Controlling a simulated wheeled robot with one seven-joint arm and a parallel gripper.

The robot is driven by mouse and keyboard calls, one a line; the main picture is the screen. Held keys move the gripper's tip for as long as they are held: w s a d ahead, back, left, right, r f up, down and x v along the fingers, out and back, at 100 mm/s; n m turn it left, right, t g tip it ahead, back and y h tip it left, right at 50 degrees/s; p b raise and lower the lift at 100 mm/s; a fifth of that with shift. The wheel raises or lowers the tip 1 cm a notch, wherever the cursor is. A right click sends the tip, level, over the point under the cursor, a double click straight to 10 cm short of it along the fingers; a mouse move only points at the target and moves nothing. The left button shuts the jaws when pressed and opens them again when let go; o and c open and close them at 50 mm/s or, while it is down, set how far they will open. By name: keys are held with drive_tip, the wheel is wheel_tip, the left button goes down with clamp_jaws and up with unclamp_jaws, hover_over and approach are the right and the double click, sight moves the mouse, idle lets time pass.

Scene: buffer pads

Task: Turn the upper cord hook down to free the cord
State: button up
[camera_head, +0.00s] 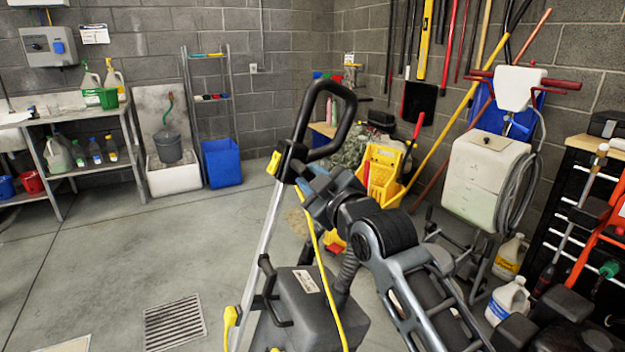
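A floor machine with a black loop handle (345,98) on a silver pole (262,240) stands in front of me. A yellow piece that looks like the upper cord hook (273,163) sits at the left of the black housing below the loop. Another yellow hook (231,316) is low on the pole. A yellow cord (318,255) runs down right of the pole. My gripper (308,188) is at the pole's upper end, just right of and below the upper hook. My wrist hides much of it; finger opening and any contact with the hook are unclear.
The machine's dark body (308,308) stands below my arm. A yellow mop bucket (382,172) is behind it. A white tank machine (482,180) and white jugs (508,300) stand at right. A floor drain (174,322) lies at left, with open floor around it.

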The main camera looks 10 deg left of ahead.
drive_tip(key=o, duration=0.3)
drive_tip(key=shift+o, duration=0.2)
drive_tip(key=v, duration=0.7)
drive_tip(key=shift+s+d+b, duration=0.25)
drive_tip(key=shift+s+b, duration=0.1)
drive_tip(key=shift+b, duration=0.1)
drive_tip(key=shift+f, duration=0.1)
